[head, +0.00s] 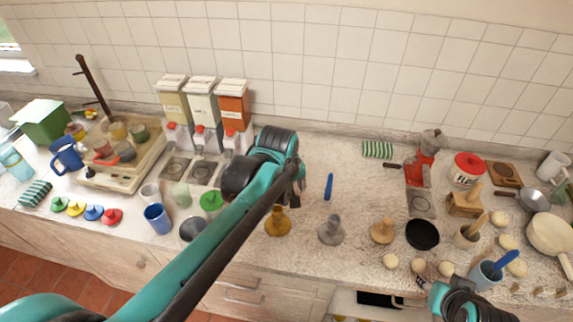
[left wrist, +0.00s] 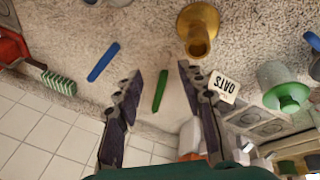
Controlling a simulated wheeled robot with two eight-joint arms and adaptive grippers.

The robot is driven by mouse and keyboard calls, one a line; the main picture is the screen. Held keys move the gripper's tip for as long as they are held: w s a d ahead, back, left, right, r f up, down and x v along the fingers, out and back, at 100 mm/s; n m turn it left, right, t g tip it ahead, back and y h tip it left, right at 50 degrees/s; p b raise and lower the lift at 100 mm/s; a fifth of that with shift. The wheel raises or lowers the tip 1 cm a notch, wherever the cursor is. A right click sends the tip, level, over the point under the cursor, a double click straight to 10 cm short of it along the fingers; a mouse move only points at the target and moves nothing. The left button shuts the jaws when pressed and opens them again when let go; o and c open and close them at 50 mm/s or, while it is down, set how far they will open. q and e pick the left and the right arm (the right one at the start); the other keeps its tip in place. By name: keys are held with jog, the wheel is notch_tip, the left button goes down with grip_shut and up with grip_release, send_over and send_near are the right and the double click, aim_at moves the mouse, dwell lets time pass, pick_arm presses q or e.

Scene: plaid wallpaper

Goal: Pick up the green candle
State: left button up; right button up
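The green candle (left wrist: 160,91), a slim stick, lies on the speckled counter in the left wrist view. It shows in the gap between the two fingers of my left gripper (left wrist: 160,70), which is open with nothing held. In the head view the left gripper (head: 292,186) is over the middle of the counter, and the green candle is hidden by the gripper and arm. A blue candle (head: 329,186) lies just right of the gripper; it also shows in the left wrist view (left wrist: 103,62). My right gripper (head: 468,303) is at the lower right, its fingers unclear.
A yellow candle holder (head: 277,222) stands close to the left gripper, with a grey holder (head: 332,231) and a wooden one (head: 382,231) to its right. Dispensers (head: 201,108) stand at the back wall. A blue cup (head: 157,217) is left of the arm.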

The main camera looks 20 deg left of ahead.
pick_arm(q)
jog(key=w+a+n+g+p, duration=0.1)
jog(key=w+a+n+p, duration=0.1)
jog(key=w+n+p, duration=0.1)
jog(key=w+a+n+g+p, duration=0.1)
jog(key=w+a+n+p, duration=0.1)
jog(key=w+n, duration=0.3)
jog(key=w+a+r+n+g+p, duration=0.1)
jog(key=w+a+n+p, duration=0.1)
jog(key=w+n+p, duration=0.2)
jog(key=shift+a+g+p, duration=0.2)
jog(key=shift+g+p, duration=0.1)
jog(key=shift+w+a+f+n, duration=0.15)
jog(key=shift+a+f+n, duration=0.1)
jog(key=shift+n, duration=0.35)
jog(key=shift+w+f+p, duration=0.1)
jog(key=shift+f+p, duration=0.15)
jog(key=shift+p, duration=0.05)
jog(key=shift+n+g, duration=0.3)
jog(key=f, duration=0.5)
jog(key=f+b, duration=0.1)
jog(key=f, duration=0.2)
jog(key=shift+s+d, duration=0.2)
jog(key=shift+s, duration=0.05)
jog(key=shift+r, duration=0.1)
grip_shut()
pick_arm(e)
notch_tip(320, 180, up, 11)
jog(key=shift+f, duration=0.2)
